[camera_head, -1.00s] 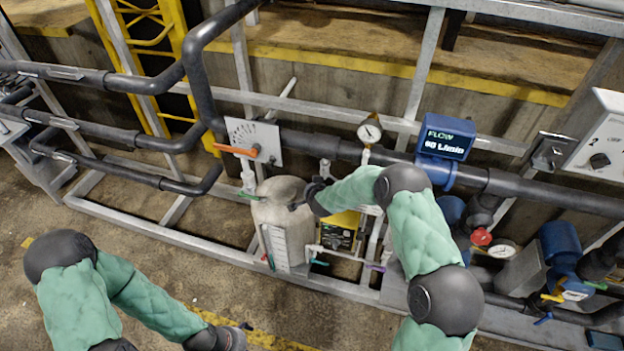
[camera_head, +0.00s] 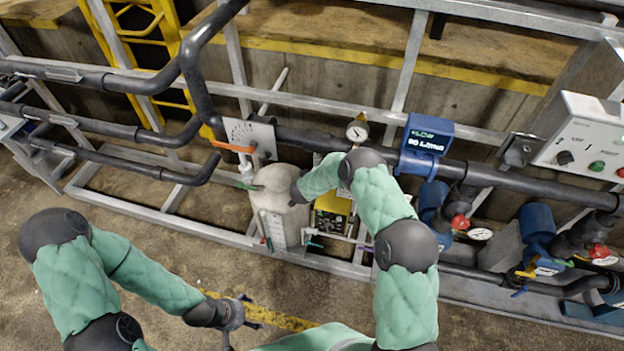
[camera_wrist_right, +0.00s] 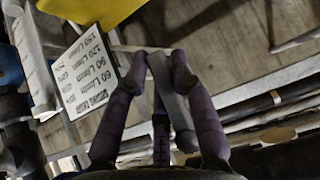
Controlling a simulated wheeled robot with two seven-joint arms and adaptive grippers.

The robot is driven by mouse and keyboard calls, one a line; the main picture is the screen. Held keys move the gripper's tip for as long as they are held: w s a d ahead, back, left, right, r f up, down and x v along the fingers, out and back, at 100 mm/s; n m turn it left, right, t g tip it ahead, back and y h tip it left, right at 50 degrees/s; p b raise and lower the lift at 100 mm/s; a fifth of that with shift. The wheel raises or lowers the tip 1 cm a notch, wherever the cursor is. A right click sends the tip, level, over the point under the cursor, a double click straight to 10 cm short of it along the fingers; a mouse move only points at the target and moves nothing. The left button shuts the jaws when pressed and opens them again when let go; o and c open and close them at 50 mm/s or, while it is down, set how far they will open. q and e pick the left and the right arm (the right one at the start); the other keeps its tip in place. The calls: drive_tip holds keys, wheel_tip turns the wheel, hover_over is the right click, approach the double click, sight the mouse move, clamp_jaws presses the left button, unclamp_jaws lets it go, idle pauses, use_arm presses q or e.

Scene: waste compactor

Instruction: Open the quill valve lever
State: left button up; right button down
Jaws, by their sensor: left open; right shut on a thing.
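My right gripper (camera_wrist_right: 165,70) has its fingers closed around a flat dark grey bar (camera_wrist_right: 172,100) in the right wrist view. I cannot tell whether this bar is the quill valve lever. In the head view the right gripper (camera_head: 297,195) is at the right side of a beige tank (camera_head: 272,200), mostly hidden by its own wrist. An orange handle (camera_head: 232,147) lies across a marked dial plate (camera_head: 262,138) above the tank. A small green lever (camera_head: 248,186) sits at the tank's upper left. My left gripper (camera_head: 240,312) is open and empty, low over the floor.
A black pipe (camera_head: 310,140) runs behind the tank, with a gauge (camera_head: 357,131) and a blue flow display (camera_head: 428,134). A flow-rate label (camera_wrist_right: 88,66) shows in the wrist view. The front floor is clear.

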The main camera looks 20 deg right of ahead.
drive_tip(key=shift+s+d+f, duration=0.1)
drive_tip(key=shift+s+d, duration=0.05)
idle(0.4)
drive_tip(key=c, duration=1)
unclamp_jaws()
drive_tip(key=v, duration=1.2)
